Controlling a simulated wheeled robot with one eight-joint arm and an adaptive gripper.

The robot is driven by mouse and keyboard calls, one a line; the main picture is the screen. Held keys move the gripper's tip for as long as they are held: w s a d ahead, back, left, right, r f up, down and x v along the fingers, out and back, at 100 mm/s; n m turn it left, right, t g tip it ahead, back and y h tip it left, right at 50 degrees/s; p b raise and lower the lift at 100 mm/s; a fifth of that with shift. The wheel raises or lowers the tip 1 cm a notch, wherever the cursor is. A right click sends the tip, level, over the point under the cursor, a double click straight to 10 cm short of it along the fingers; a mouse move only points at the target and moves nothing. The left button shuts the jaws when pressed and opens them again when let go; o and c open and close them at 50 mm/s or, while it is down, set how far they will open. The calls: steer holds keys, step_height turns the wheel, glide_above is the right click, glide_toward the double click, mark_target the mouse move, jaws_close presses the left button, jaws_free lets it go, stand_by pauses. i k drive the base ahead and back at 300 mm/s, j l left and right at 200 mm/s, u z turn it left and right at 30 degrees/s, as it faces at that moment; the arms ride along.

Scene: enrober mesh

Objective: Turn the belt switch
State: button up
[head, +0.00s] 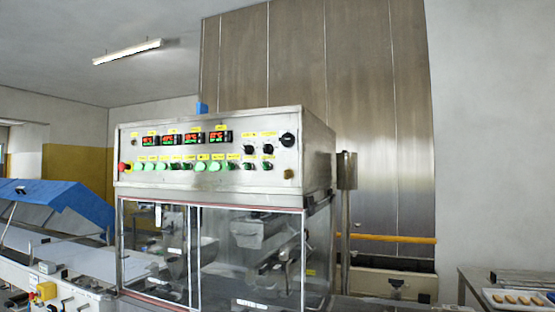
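The control panel (215,182) is the steel front of the enrober's upper housing, in the middle of the head view. Several black rotary knobs sit at its right end, under small yellow labels. The largest black knob (288,140) is at the upper right. Smaller ones include an upper-left knob (248,150), an upper-right knob (268,149), a lower-left knob (248,166) and a lower-right knob (266,166). The labels are too small to read, so I cannot tell which is the belt switch. My gripper is not in view.
A row of green buttons (200,166), red digital displays (193,138) and a red emergency stop (122,167) share the panel. Glass doors (250,255) lie below. A blue-covered conveyor (65,205) stands left; a table with a biscuit tray (520,299) stands right. A post (346,215) rises beside the housing.

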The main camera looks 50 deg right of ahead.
mark_target(199, 166)
steer(key=z, duration=1.2)
